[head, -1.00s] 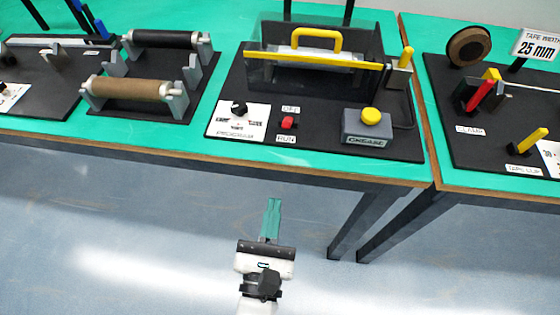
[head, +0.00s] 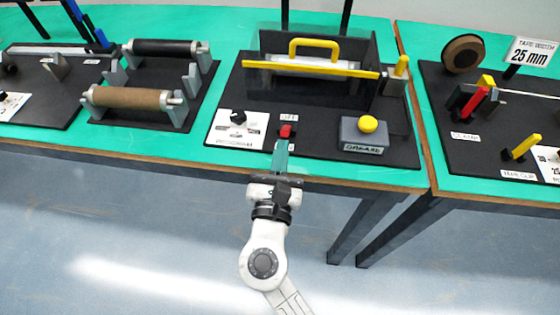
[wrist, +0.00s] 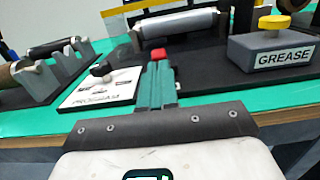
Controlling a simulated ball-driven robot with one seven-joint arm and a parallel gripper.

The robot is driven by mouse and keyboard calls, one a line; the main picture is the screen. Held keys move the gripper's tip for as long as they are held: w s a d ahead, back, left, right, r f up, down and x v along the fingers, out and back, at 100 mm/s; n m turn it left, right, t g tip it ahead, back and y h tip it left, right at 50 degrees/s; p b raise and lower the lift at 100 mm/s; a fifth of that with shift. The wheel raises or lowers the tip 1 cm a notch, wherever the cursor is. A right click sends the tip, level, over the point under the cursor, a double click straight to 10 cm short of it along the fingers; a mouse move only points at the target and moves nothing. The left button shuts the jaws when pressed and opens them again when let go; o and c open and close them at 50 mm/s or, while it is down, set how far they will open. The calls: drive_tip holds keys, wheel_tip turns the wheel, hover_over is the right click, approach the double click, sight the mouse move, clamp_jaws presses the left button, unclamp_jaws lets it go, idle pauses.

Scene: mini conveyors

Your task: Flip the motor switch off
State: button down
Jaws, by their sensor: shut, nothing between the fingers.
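The motor switch is a small red rocker (head: 286,131) on the black board of the middle station. A white label is above it, and a label below it is mostly covered by my gripper. My gripper (head: 281,146) is shut and empty, with its green fingers pointing at the switch from the front edge of the table. In the wrist view the red switch (wrist: 158,54) shows just beyond the fingertips (wrist: 158,65). I cannot tell whether they touch it, nor which way the rocker is tipped.
A black program knob (head: 238,117) on a white plate is left of the switch. A grey grease box with a yellow button (head: 367,124) is to the right. Behind stands a guard with a yellow handle (head: 314,43). Rollers (head: 133,96) are on the left board.

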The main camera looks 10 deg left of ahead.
drive_tip(key=shift+r+p, duration=0.2)
drive_tip(key=shift+p, duration=0.25)
drive_tip(key=shift+r+p, duration=0.15)
drive_tip(key=shift+p, duration=0.25)
drive_tip(key=shift+w+g+p, duration=0.1)
drive_tip(key=shift+g+p, duration=0.2)
drive_tip(key=shift+p, duration=0.05)
drive_tip(key=shift+r+p, duration=0.15)
drive_tip(key=shift+p, duration=0.8)
